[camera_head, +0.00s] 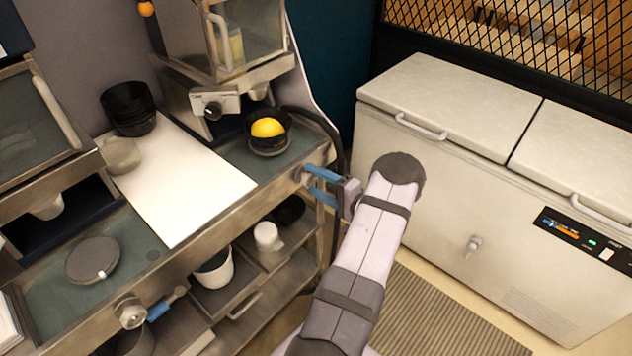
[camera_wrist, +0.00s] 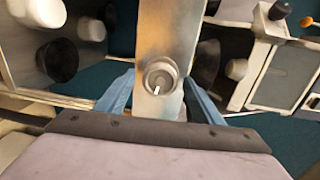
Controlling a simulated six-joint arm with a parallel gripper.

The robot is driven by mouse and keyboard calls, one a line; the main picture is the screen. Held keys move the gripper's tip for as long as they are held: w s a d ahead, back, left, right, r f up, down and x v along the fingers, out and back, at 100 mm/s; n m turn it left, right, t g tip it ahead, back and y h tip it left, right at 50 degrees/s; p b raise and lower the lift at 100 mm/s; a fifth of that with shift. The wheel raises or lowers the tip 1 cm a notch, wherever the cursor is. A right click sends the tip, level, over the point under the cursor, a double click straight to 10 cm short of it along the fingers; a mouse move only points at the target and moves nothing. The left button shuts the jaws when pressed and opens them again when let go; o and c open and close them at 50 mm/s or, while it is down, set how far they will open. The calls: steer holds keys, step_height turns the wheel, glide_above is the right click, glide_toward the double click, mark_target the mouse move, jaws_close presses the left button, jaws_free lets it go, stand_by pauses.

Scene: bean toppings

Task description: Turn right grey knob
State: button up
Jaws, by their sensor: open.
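The right grey knob (camera_head: 299,175) sits on the metal front edge of the counter, near its right end. In the wrist view the knob (camera_wrist: 161,77) is round, with a white mark on its lower part. My gripper (camera_head: 312,180) is at the knob, coming from the right, its blue fingers apart. In the wrist view my gripper (camera_wrist: 158,82) has one finger on each side of the knob, with gaps between; I see no contact. Another grey knob (camera_head: 131,313) is on the same front edge further left, with a blue piece beside it.
A black bowl (camera_head: 267,131) with yellow content stands on the counter above the right knob. A white board (camera_head: 180,180) lies to its left. White cups (camera_head: 214,268) stand on the shelf below. A white chest freezer (camera_head: 440,180) stands to the right.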

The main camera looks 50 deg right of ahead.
steer(key=shift+s, duration=0.15)
steer(key=s+b, duration=0.2)
steer(key=s, duration=0.5)
steer(key=shift+r+b, duration=0.3)
steer(key=shift+r, duration=0.1)
steer(key=s+r+p, duration=0.4)
steer(key=s+p, duration=0.1)
steer(key=s, duration=0.2)
steer(key=shift+r, duration=0.4)
stand_by(0.3)
